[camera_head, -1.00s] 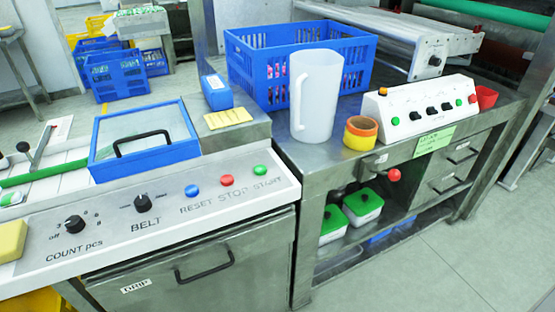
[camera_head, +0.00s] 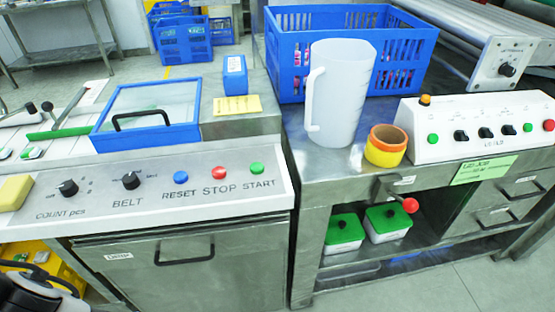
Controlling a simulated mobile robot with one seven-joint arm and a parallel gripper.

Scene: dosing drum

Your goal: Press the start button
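The green start button (camera_head: 256,168) is on the right end of the sloped white control panel (camera_head: 110,198), above the label START. The red STOP button (camera_head: 219,172) and the blue RESET button (camera_head: 180,177) sit to its left. Farther left on the same panel are the BELT knob (camera_head: 131,180) and the COUNT pcs knob (camera_head: 68,188). A dark and white part at the bottom left corner looks like a piece of my own arm. My gripper's fingers are not seen.
A second white control box (camera_head: 470,140) with knobs and green buttons stands on the right bench. A white jug (camera_head: 337,95), a yellow-orange tape roll (camera_head: 385,146) and a blue crate (camera_head: 290,60) are near it. A blue-framed lid (camera_head: 148,135) lies behind the panel. Floor shows at bottom right.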

